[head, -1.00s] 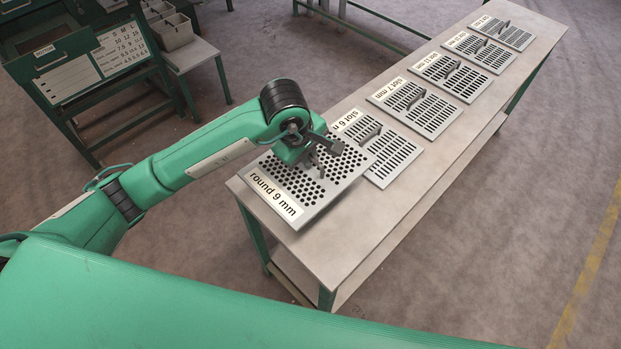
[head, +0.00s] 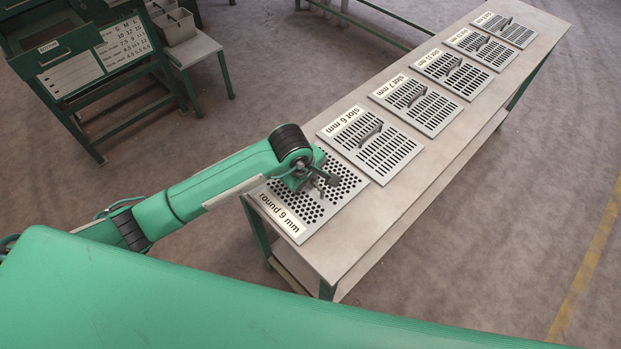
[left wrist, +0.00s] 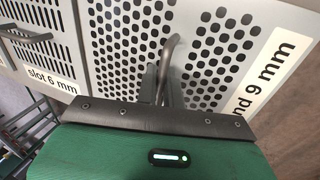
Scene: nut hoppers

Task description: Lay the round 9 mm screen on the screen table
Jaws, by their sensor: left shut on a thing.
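The round 9 mm screen (head: 309,217) is a grey plate with round holes and a white label. It lies at the near left end of the screen table (head: 375,228), and looks flat on the top or very close to it. My left gripper (head: 322,184) is over its middle, shut on its handle. In the left wrist view the handle (left wrist: 170,55) of the screen (left wrist: 215,55) stands between the fingers (left wrist: 160,88). My gripper and forearm hide part of the plate. My right gripper is not in view.
The slot 6 mm screen (head: 390,155) lies just beyond the round one, with the slot 7 mm screen (head: 430,112) and several more slotted screens further along. The table's right strip is bare. A green stand with a size chart (head: 117,45) is at the far left.

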